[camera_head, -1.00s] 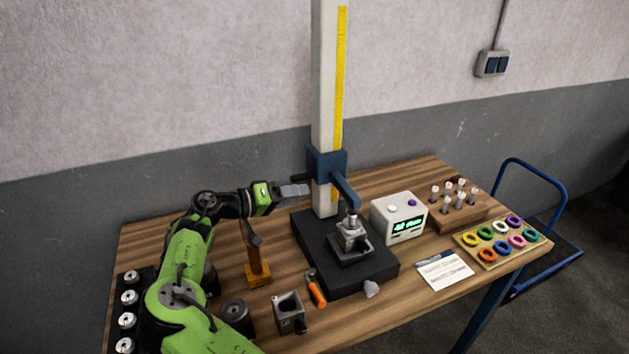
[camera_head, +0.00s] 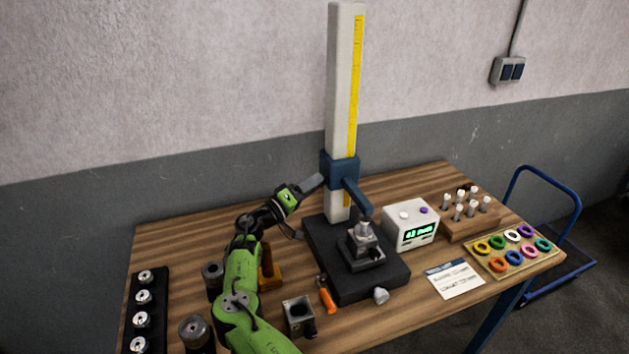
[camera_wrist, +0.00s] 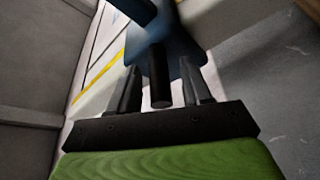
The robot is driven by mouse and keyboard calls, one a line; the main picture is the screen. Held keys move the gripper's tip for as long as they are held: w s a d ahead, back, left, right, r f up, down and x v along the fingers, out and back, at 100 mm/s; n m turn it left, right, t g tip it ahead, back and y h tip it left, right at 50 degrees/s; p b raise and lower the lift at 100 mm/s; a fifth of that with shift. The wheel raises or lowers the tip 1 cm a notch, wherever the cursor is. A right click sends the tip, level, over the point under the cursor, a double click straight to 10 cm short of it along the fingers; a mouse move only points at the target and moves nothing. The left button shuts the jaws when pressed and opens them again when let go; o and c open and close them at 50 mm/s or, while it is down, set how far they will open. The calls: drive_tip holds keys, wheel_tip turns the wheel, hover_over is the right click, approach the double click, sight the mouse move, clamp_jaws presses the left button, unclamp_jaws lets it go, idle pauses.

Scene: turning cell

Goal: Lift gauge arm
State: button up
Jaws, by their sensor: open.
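The height gauge has a tall pale column (camera_head: 345,85) with a yellow scale. A blue carriage (camera_head: 340,171) sits low on the column, and its blue gauge arm (camera_head: 357,199) reaches forward over a grey metal block (camera_head: 363,246) on the black base (camera_head: 340,285). My gripper (camera_head: 317,181) is at the left side of the carriage. In the wrist view, my open gripper (camera_wrist: 163,90) has a black cylindrical handle (camera_wrist: 160,85) between its two fingers, with gaps visible on both sides. The blue carriage shows behind it (camera_wrist: 170,45). Whether the gauge arm's tip touches the block is unclear.
A white display box (camera_head: 410,224) stands right of the base, with a block of pins (camera_head: 470,228) and a tray of coloured rings (camera_head: 512,262) beyond. An orange-handled tool (camera_head: 328,299) and an amber stand (camera_head: 270,268) lie near my arm.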

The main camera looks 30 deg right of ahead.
drive_tip(key=shift+d+r, duration=0.2)
drive_tip(key=shift+d, duration=0.35)
clamp_jaws()
wheel_tip(320, 180, up, 35)
drive_tip(key=p, duration=1)
drive_tip(key=shift+f+p, duration=0.1)
drive_tip(key=shift+p, duration=0.3)
drive_tip(key=shift+a+r, duration=0.1)
drive_tip(key=shift+r, duration=0.8)
